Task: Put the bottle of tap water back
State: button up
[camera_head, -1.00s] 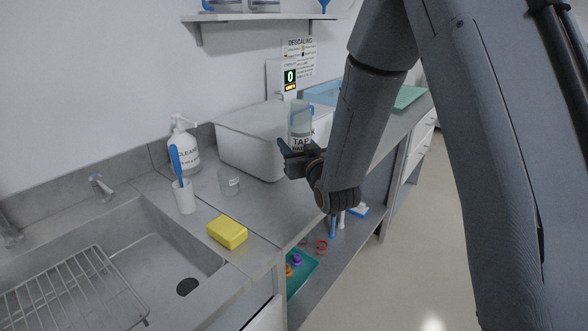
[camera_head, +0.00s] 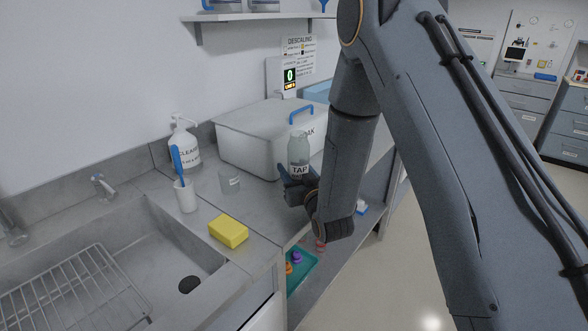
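The bottle of tap water (camera_head: 299,150) is a clear bottle with a white label reading "TAP". It stands upright at the counter's front edge side, in front of the lidded soak box. My gripper (camera_head: 290,178) is at the bottle's lower part, its dark fingers around or against it below the label. The bottle's base is hidden by the fingers, so I cannot tell whether it touches the counter. The far finger is mostly hidden, and how tightly the fingers close does not show.
The grey soak box (camera_head: 262,140) with a blue handle stands behind the bottle. A cleaner pump bottle (camera_head: 184,145), a white cup (camera_head: 185,196) with a blue brush, a clear beaker (camera_head: 229,180) and a yellow sponge (camera_head: 228,231) stand left. The sink (camera_head: 120,250) is front left.

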jog(key=shift+f, duration=0.15)
jog(key=o, duration=1.3)
jog(key=shift+c, duration=0.2)
jog(key=shift+s+d, duration=0.1)
jog(key=shift+s, duration=0.15)
jog(key=b+v, duration=0.2)
jog(key=v, duration=0.9)
jog(key=shift+s, duration=0.25)
jog(key=shift+d, duration=0.15)
